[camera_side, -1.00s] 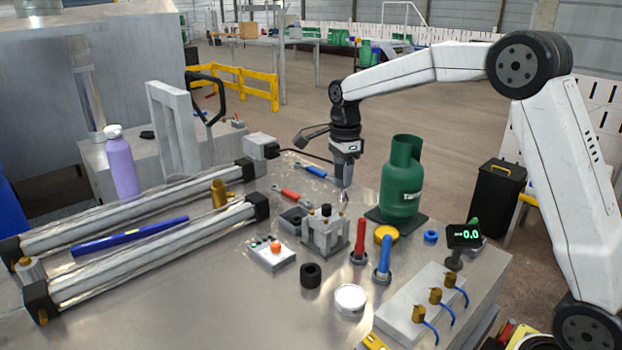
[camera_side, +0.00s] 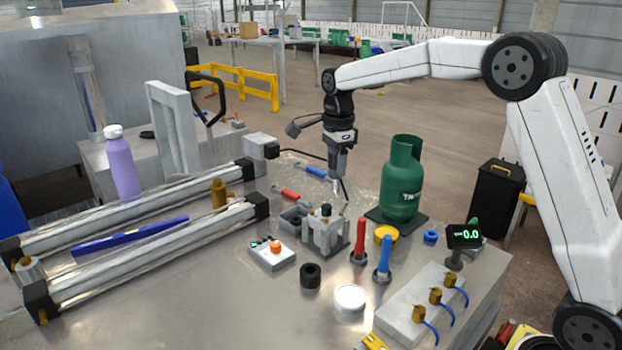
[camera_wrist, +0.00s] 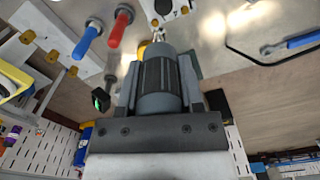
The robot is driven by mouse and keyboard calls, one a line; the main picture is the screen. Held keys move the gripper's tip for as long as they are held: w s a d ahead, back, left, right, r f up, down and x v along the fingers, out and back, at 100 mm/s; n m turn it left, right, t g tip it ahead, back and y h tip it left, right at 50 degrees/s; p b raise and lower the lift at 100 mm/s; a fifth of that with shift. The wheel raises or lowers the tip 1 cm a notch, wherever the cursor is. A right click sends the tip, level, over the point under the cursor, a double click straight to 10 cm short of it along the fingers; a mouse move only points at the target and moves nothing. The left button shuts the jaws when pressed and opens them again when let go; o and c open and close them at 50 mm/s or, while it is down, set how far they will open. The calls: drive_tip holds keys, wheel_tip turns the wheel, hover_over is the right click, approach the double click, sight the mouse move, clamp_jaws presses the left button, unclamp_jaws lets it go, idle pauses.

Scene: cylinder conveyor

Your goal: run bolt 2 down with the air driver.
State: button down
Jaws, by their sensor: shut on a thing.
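My gripper (camera_side: 338,158) is shut on a grey, ribbed tool body that looks like the air driver (camera_wrist: 160,88). In the wrist view the driver sits upright between both fingers. Its silver tip (camera_wrist: 158,47) shows beyond them. In the side view the driver hangs tip down, above and slightly behind a grey block fixture (camera_side: 325,236) with a dark round piece on top. The fixture shows partly at the top edge of the wrist view (camera_wrist: 160,8). Bolt numbers are not readable, and I cannot tell whether the tip touches anything.
A green gas bottle (camera_side: 401,180) stands close on the right. Red (camera_side: 361,240) and blue (camera_side: 383,258) upright handles stand in front of it. A button box (camera_side: 272,253) and two long rails (camera_side: 150,256) lie left. A display (camera_side: 464,236) stands right.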

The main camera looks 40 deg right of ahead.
drive_tip(key=w+a, duration=0.3)
drive_tip(key=shift+w+a+r, duration=0.1)
drive_tip(key=shift+w+a, duration=0.25)
drive_tip(key=shift+a, duration=0.05)
drive_tip(key=shift+f, duration=2.5)
drive_tip(key=shift+s+f, duration=0.1)
drive_tip(key=shift+f, duration=0.75)
idle(2.2)
wheel_tip(320, 180, up, 6)
drive_tip(key=shift+r, duration=0.25)
idle(0.9)
idle(0.3)
